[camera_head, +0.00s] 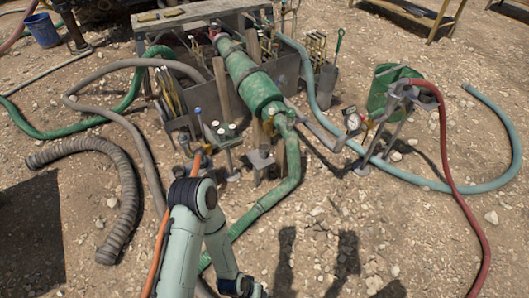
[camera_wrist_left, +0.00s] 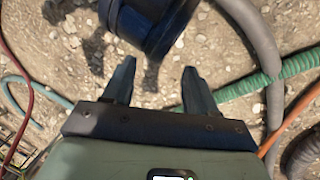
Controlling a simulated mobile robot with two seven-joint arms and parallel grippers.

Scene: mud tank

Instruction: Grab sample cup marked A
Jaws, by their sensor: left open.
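Several small white-topped cups stand on a small raised stand (camera_head: 229,142) near the middle of the head view, left of the green pump body. They are too small for me to read a letter, so I cannot tell which is cup A. My left arm comes up from the bottom of the head view and bends down again, with its wrist low in the picture. The left gripper (camera_wrist_left: 158,82) shows in the left wrist view with its two fingers apart and nothing between them. It points at stony ground, away from the cups. My right gripper is not in view.
A green pump (camera_head: 255,88) sits on a metal tank (camera_head: 290,72) behind the stand. Green hoses, a grey hose (camera_head: 128,150), an orange hose and a red hose (camera_head: 447,160) lie around it. A pressure gauge (camera_head: 352,121) stands at right.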

